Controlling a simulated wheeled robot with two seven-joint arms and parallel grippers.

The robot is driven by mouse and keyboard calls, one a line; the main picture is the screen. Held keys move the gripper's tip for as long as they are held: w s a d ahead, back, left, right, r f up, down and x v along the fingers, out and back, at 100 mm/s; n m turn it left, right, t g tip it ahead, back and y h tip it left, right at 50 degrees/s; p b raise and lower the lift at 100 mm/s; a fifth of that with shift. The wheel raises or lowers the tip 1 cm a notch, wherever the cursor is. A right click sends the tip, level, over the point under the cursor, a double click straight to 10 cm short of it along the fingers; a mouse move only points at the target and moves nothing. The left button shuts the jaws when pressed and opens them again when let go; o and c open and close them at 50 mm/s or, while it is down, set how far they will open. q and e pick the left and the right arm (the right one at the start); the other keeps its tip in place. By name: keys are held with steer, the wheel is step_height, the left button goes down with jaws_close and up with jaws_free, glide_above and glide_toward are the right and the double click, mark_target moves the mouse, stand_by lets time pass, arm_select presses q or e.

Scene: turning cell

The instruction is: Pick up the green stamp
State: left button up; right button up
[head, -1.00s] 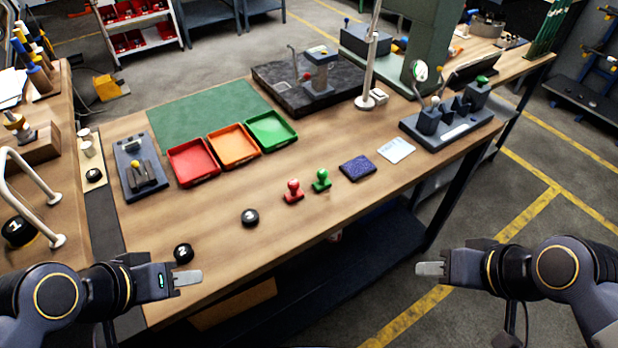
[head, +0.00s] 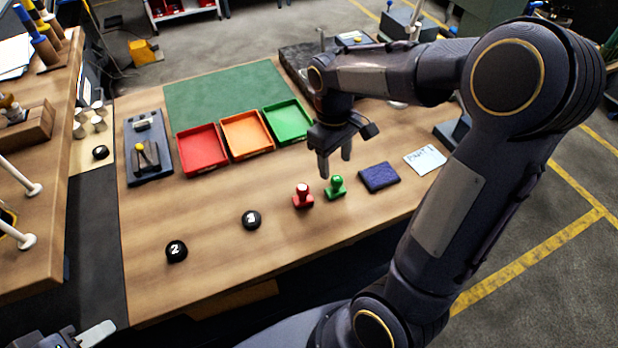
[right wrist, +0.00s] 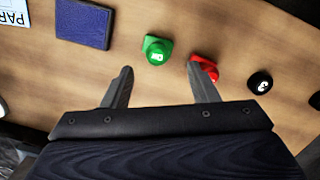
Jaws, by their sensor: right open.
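The green stamp (head: 336,186) stands upright on the wooden bench, just right of the red stamp (head: 303,196). My right gripper (head: 335,170) is open and empty, above and a little behind the green stamp in the head view. In the right wrist view the green stamp (right wrist: 157,50) lies beyond the fingertips, between the lines of the two open fingers (right wrist: 160,78). The red stamp (right wrist: 204,68) is close to the finger on the right there. My left gripper (head: 97,334) is at the bottom left edge, only partly in view.
A blue pad (head: 378,177) and a white card (head: 425,159) lie right of the green stamp. Black numbered knobs (head: 251,219) sit to the left. Red, orange and green trays (head: 287,122) stand behind. The bench front is mostly clear.

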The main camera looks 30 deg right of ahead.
mark_target(337, 177)
steer(key=shift+w+f, duration=0.25)
steer(key=shift+w, duration=0.05)
steer(key=shift+f, duration=0.4)
steer(key=f, duration=0.2)
steer(key=s+f, duration=0.1)
steer(key=f, duration=0.1)
steer(key=f+p, duration=0.1)
steer(key=f, duration=0.1)
steer(key=shift+s+d+f, duration=0.15)
steer(key=shift+d+f, duration=0.15)
steer(key=c, duration=1.1)
